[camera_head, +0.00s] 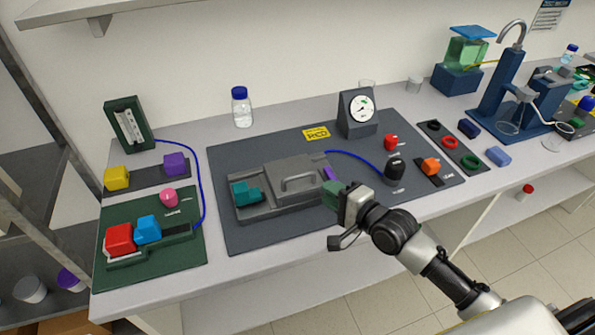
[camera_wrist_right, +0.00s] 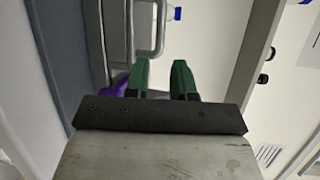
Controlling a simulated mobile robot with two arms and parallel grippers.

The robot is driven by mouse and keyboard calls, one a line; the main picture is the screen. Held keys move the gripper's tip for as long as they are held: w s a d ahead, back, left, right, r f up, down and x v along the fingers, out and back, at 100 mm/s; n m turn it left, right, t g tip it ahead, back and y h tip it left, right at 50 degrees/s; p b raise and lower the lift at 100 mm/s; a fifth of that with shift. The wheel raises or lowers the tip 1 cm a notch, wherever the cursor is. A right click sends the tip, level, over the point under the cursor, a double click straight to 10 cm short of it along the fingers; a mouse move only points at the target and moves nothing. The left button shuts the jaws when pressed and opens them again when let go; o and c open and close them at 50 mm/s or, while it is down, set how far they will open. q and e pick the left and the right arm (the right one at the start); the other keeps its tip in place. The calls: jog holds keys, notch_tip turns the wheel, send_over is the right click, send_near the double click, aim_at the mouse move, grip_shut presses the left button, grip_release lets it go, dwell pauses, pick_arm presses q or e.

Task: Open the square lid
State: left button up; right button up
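The square lid (camera_head: 272,176) is a grey plate with a raised bar handle (camera_head: 299,181), lying flat on the grey housing (camera_head: 262,210) in the middle of the dark mat. A teal block (camera_head: 245,194) sits at its left end and a purple part (camera_head: 331,174) at its right end. My right gripper (camera_head: 331,196) is at the right end of the housing, beside the purple part. In the right wrist view its green fingers (camera_wrist_right: 163,66) are apart with nothing between them. The handle (camera_wrist_right: 158,30) shows just beyond the fingertips there. My left gripper is not in view.
A gauge (camera_head: 360,108) stands behind, with a blue cable running from the housing to a black knob (camera_head: 395,169). A bottle (camera_head: 241,107) stands by the wall. A green board (camera_head: 150,240) with coloured blocks lies at left. The mat's front strip is clear.

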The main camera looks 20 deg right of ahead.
aim_at(302, 175)
jog(key=p+x, duration=0.1)
jog(key=x, duration=0.9)
jog(key=shift+f, duration=0.1)
grip_shut()
